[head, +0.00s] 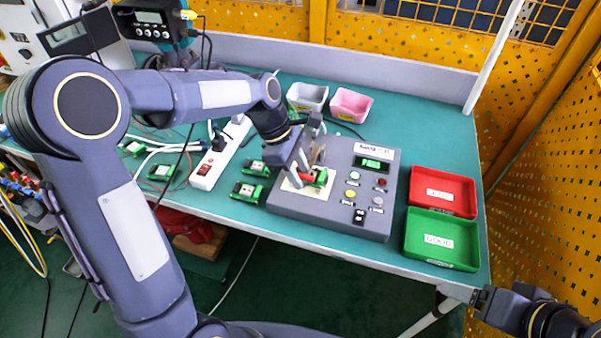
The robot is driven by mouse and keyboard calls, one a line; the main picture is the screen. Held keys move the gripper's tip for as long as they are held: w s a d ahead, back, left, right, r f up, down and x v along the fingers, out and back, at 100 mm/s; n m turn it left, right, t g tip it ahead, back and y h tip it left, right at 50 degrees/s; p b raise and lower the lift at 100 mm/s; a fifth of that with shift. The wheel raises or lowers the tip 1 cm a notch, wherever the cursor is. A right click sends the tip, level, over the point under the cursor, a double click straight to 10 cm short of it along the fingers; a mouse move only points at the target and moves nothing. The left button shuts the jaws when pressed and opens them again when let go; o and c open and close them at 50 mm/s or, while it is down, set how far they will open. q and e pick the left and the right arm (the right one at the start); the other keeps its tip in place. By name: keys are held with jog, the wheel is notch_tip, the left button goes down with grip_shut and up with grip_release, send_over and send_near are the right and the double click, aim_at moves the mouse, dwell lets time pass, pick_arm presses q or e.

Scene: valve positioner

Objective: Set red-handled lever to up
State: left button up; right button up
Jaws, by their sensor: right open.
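The grey test box (345,200) stands on the green table. The red-handled lever (307,180) is on the beige plate at the box's left side, beside a green circuit board (320,177). Only a short red part of the lever shows, so its exact tilt is hard to tell. My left gripper (299,174) is right at the lever, its fingers pointing down and partly covering it. I cannot tell whether they are apart or closed on the handle. My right gripper (479,303) is open and empty at the lower right, beyond the table's front right corner.
The box has a small display, coloured buttons and a black switch. A red tray (443,171) and a green tray (408,243) lie to its right. Several green boards and a white power strip (226,150) lie left. Grey (307,104) and pink (351,117) bins stand behind.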

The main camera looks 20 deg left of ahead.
pick_arm(q)
jog(key=shift+d+f, duration=0.2)
jog(key=shift+f, duration=0.3)
jog(key=shift+c, duration=0.2)
grip_shut()
jog(key=shift+r, duration=0.1)
